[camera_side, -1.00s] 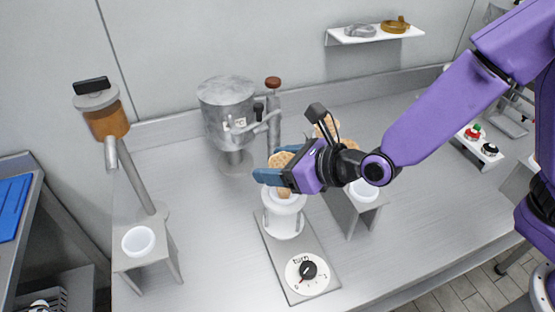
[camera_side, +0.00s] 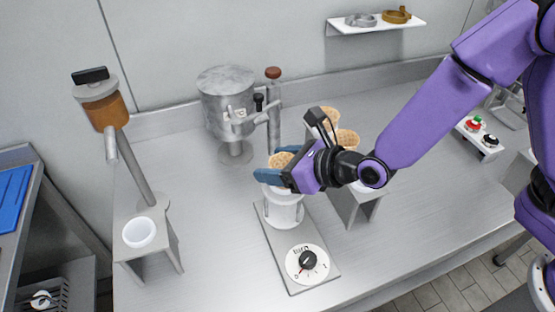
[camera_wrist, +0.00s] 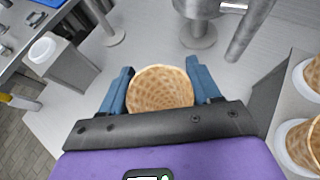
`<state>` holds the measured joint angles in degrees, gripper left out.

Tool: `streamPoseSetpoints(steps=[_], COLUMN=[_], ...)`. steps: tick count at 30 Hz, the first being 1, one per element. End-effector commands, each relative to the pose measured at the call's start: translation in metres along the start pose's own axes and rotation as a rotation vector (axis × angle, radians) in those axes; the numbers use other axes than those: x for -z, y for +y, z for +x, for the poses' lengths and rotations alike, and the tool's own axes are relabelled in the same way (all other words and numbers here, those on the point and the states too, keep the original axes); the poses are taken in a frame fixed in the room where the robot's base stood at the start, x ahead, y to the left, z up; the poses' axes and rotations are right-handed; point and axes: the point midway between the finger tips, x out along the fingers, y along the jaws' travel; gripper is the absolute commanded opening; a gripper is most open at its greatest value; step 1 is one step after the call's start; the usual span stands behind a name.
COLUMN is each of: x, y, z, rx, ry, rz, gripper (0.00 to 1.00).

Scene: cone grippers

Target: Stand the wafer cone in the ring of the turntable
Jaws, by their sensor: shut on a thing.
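The wafer cone (camera_side: 281,160) is between the blue fingers of my gripper (camera_side: 270,168), its wide mouth facing up. In the wrist view the cone (camera_wrist: 160,90) fills the space between the two fingertips of my gripper (camera_wrist: 160,84), which are shut on it. The turntable (camera_side: 284,209) is a white stand on a grey base plate, directly below the gripper. The cone's lower part is hidden behind the fingers and the top of the turntable, so its tip looks to be inside the ring. I cannot tell whether it rests there.
A dial marked "turn" (camera_side: 307,263) sits on the base plate's front. Other cones (camera_side: 346,139) stand in a holder (camera_side: 355,204) to the right. A grey metal machine (camera_side: 226,95) stands behind. A syrup dispenser (camera_side: 106,110) and white cup (camera_side: 139,232) are at left.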

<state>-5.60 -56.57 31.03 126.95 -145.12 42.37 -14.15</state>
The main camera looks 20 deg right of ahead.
Motion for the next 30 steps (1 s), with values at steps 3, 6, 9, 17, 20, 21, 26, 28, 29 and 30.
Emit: streamPoseSetpoints(steps=[3, 6, 9, 17, 20, 21, 26, 28, 29, 30], x=[0.0031, 0.0054, 0.0074, 0.0101, 0.0101, 0.0101, 0.0102, 0.0102, 0.0102, 0.0101], y=[0.0000, 0.0000, 0.0000, 0.0000, 0.0000, 0.0000, 0.0000, 0.0000, 0.0001, 0.0001], z=[0.0016, 0.0029, 0.0040, 0.0055, 0.0055, 0.0054, 0.0054, 0.0053, 0.0051, 0.0044], rx=[0.000, 0.000, 0.000, 0.000, 0.000, -0.001, -0.001, -0.001, -0.001, -0.001], ry=[0.001, 0.001, 0.000, 0.000, 0.000, 0.000, 0.000, 0.000, 0.000, 0.000], rz=[-0.001, -0.002, -0.002, 0.000, 0.000, 0.000, 0.000, 0.000, -0.001, -0.001], gripper=[0.50, 0.50, 0.50, 0.92, 0.92, 0.92, 0.92, 0.92, 0.92, 0.92])
